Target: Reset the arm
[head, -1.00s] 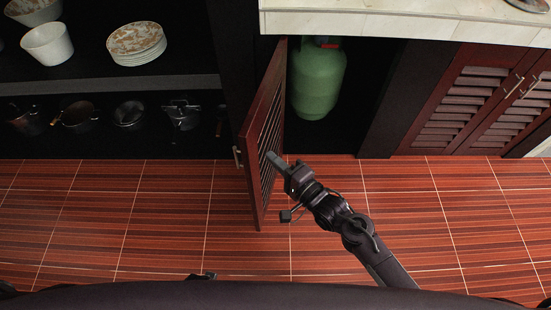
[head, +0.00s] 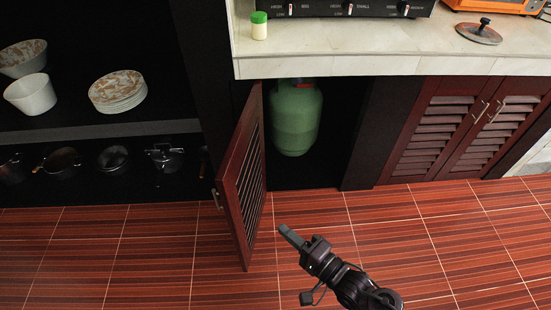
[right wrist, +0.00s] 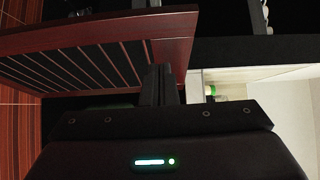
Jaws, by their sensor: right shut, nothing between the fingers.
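My right gripper (head: 285,232) is shut and empty. In the head view it is over the tiled floor, just right of the lower part of the open cabinet door (head: 240,178). In the right wrist view its closed fingers (right wrist: 160,85) point toward the slatted door (right wrist: 100,55), and I cannot tell whether they touch it. My left gripper is in neither view.
A green gas cylinder (head: 296,118) stands inside the open cabinet. Shelves with plates (head: 118,90), bowls and pans are at the left. A stone counter (head: 370,65) is above. Closed louvred doors (head: 465,120) are at the right. Floor (head: 420,250) around the gripper is clear.

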